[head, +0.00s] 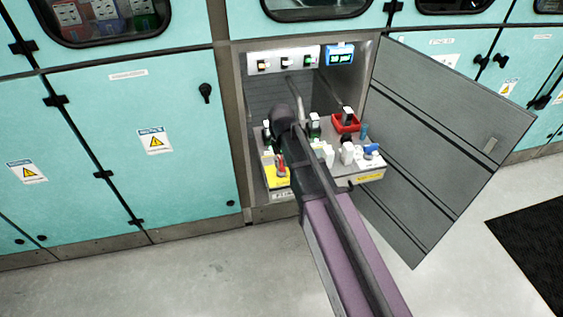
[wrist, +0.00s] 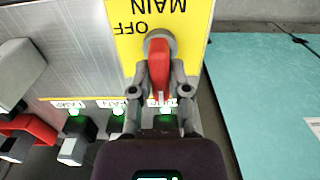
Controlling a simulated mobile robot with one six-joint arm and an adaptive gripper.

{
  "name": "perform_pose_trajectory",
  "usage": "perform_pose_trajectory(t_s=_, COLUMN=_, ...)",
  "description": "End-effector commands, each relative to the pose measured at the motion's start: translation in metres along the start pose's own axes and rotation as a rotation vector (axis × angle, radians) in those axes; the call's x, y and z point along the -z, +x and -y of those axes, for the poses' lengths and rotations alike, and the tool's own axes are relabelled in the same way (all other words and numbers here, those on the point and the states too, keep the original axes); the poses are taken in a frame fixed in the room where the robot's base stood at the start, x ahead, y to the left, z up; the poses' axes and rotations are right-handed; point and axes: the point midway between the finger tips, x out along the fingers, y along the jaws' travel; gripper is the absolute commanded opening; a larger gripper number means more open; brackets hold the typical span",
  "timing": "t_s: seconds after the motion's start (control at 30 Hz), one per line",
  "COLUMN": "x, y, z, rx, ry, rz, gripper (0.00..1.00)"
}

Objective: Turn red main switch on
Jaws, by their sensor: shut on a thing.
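The red main switch (wrist: 158,62) is a knob on a grey round base, on a yellow plate (wrist: 124,48) marked MAIN and OFF, upside down in the wrist view. The knob lies lengthwise up and down in that picture, with OFF to its upper left. My gripper (wrist: 158,80) is shut on the knob, one finger on each side. In the head view the red switch (head: 281,163) shows at the left front of the panel in the open cabinet. My arm hides part of the panel there, and the fingers cannot be made out.
Several lit green lamps (wrist: 118,111) and black switches sit beside the plate. The cabinet door (head: 445,140) hangs open to the right. A red tray (head: 346,123) and other small parts stand on the panel. Turquoise cabinets (head: 140,150) flank the opening; the floor (head: 150,280) in front is clear.

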Motion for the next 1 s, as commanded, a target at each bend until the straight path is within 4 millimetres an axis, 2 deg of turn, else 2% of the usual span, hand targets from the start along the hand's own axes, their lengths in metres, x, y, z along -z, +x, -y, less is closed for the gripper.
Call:
perform_pose_trajectory(t_s=0.33, x=-0.0006, y=0.0002, z=0.0000, rx=0.000, ry=-0.004, rz=0.001, gripper=0.00)
perform_pose_trajectory(t_s=0.37, x=-0.0006, y=0.0002, z=0.0001, rx=0.000, ry=-0.004, rz=0.001, gripper=0.32)
perform_pose_trajectory(t_s=0.43, x=-0.0005, y=0.0002, z=0.0001, rx=0.000, ry=-0.004, rz=0.001, gripper=0.52)
perform_pose_trajectory(t_s=0.47, x=-0.0005, y=0.0002, z=0.0001, rx=0.000, ry=-0.004, rz=0.001, gripper=0.57)
perform_pose_trajectory(t_s=1.0, x=0.0000, y=0.0000, z=0.0001, rx=0.000, ry=0.017, rz=0.000, gripper=0.57)
